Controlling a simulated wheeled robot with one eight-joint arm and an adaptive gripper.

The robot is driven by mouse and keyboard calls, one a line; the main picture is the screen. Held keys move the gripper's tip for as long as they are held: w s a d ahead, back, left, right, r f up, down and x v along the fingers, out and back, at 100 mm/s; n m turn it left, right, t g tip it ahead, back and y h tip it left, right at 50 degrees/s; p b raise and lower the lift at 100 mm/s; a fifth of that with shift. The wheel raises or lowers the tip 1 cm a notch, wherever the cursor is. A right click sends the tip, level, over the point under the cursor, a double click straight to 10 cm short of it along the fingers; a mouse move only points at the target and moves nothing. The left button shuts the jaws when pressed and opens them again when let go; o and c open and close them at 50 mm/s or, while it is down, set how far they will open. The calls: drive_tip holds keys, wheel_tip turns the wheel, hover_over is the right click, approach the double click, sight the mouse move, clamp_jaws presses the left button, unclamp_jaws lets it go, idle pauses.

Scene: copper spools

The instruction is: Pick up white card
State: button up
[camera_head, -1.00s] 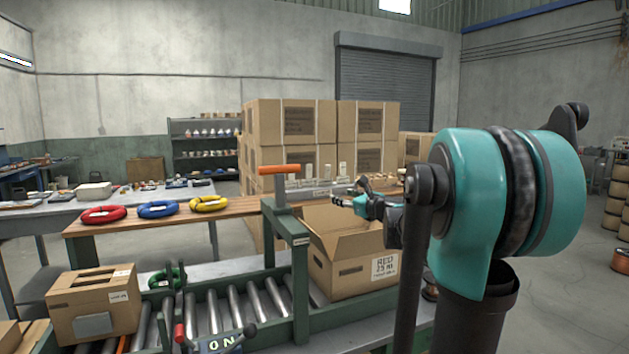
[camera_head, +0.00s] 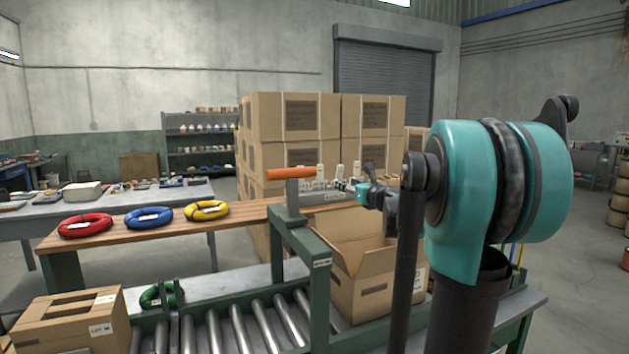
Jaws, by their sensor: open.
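No single white card stands out clearly. Small upright white pieces (camera_head: 339,172) show at the back of the wooden bench (camera_head: 125,222), behind the grey bar of the orange-handled tool; I cannot tell whether one is the card. My gripper (camera_head: 346,186) is at the end of the teal wrist, open, pointing left just in front of these pieces and above the open carton. Its fingers are small and partly blend with the grey bar. I cannot tell whether they touch anything.
An orange-handled tool (camera_head: 291,174) stands on the green frame left of my gripper. An open carton (camera_head: 375,290) sits below. Red (camera_head: 85,225), blue (camera_head: 149,218) and yellow (camera_head: 207,210) coils lie on the bench.

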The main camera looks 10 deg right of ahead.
approach(320, 181)
wheel_tip(320, 181, up, 3)
drive_tip(key=w, duration=0.3)
drive_tip(key=x, duration=0.2)
drive_tip(key=a+x, duration=0.1)
drive_tip(key=x, duration=0.2)
drive_tip(key=shift+s+r, duration=0.15)
drive_tip(key=c, duration=0.9)
